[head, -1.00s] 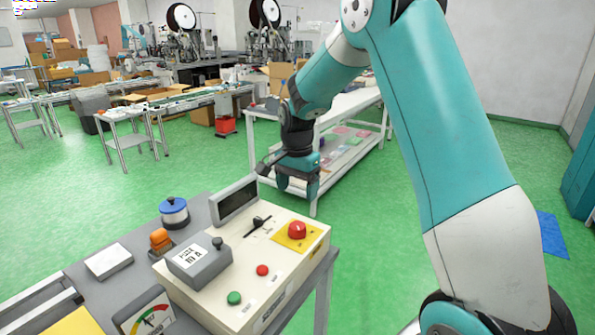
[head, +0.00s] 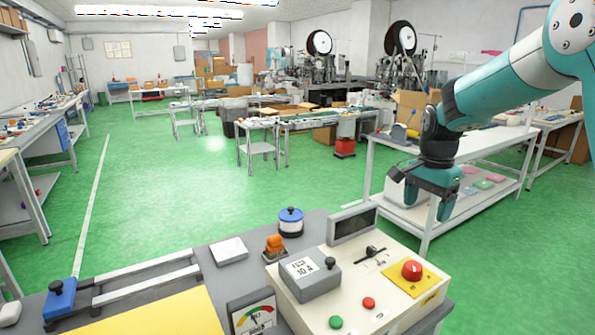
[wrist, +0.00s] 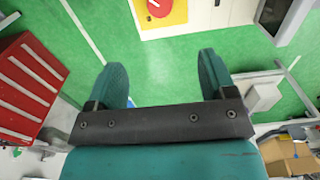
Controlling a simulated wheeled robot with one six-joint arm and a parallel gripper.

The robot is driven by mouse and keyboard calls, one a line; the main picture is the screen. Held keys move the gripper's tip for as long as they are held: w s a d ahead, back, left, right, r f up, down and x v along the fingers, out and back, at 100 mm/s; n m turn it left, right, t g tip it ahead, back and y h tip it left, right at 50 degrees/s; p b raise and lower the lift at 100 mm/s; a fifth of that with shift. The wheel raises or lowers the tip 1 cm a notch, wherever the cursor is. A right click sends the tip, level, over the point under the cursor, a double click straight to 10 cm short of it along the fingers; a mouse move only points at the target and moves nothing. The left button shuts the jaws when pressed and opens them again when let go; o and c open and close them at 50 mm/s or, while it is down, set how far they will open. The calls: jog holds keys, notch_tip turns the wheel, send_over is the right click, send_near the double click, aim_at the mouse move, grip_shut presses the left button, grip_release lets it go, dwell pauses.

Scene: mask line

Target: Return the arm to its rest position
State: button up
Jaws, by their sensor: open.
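My gripper (head: 424,198) hangs from my teal arm at the right of the head view, above and behind the control panel and in front of the white workbench. In the wrist view its two teal fingers (wrist: 164,75) stand wide apart with nothing between them, over green floor. The cream control panel (head: 335,267) with a red emergency button (head: 412,270) on a yellow plate is below the gripper in the head view. The same red button shows at the top of the wrist view (wrist: 159,7). The gripper touches nothing that I can see.
A white workbench (head: 470,150) stands close behind the gripper. On the grey table near me are a blue-topped knob (head: 291,221), an orange part (head: 275,246), a gauge (head: 253,316) and a rail frame (head: 140,279). Green floor (head: 190,190) is free at the left and middle.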

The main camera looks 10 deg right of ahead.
jog(key=s+a+r+n+y, duration=0.2)
jog(key=s+a+r+n, duration=0.2)
jog(key=s+a+n, duration=0.9)
jog(key=s+a+n+y, duration=0.2)
jog(key=s+a+n, duration=0.6)
jog(key=s+a, duration=0.3)
jog(key=s, duration=0.4)
